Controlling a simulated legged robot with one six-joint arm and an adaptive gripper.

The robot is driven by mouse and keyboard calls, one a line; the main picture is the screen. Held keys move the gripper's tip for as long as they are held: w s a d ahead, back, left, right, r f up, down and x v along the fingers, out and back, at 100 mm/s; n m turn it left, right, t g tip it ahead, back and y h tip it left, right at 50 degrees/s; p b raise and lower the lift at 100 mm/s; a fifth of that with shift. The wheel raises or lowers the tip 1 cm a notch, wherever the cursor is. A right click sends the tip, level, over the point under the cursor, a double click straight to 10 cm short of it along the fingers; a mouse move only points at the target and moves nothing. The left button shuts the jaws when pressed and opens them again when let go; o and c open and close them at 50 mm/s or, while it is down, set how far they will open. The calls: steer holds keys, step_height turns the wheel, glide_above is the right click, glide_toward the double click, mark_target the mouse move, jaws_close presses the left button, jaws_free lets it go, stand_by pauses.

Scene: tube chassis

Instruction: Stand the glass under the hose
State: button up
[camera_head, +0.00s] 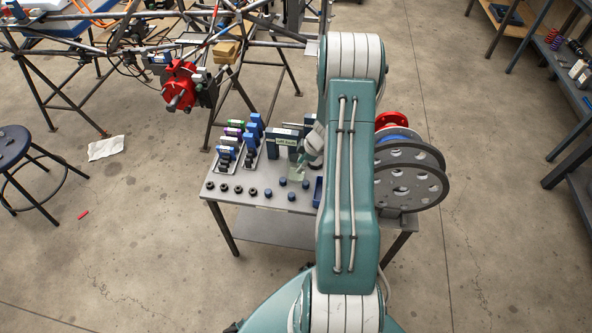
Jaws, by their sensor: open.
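A small pale, greenish, see-through shape, which looks like the glass (297,173), is on the grey table (262,200) in front of the dark blue boxes. My gripper (302,163) reaches down from behind my arm, right at the glass. It is open; I cannot tell whether its fingers are around the glass or beside it, or whether they touch it. My arm hides much of the table's right part. I cannot make out a hose for certain.
Racks of blue and dark blocks (250,140) stand left of the gripper. Several black and blue round pieces (238,190) line the table's front. Large grey discs (412,175) stand at the right. A tube chassis (150,45) with a red part (180,85) is behind left.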

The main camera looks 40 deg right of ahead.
mark_target(292, 175)
steer(key=x, duration=0.3)
steer(key=shift+w+f, duration=0.15)
steer(key=shift+w, duration=0.05)
jaws_close()
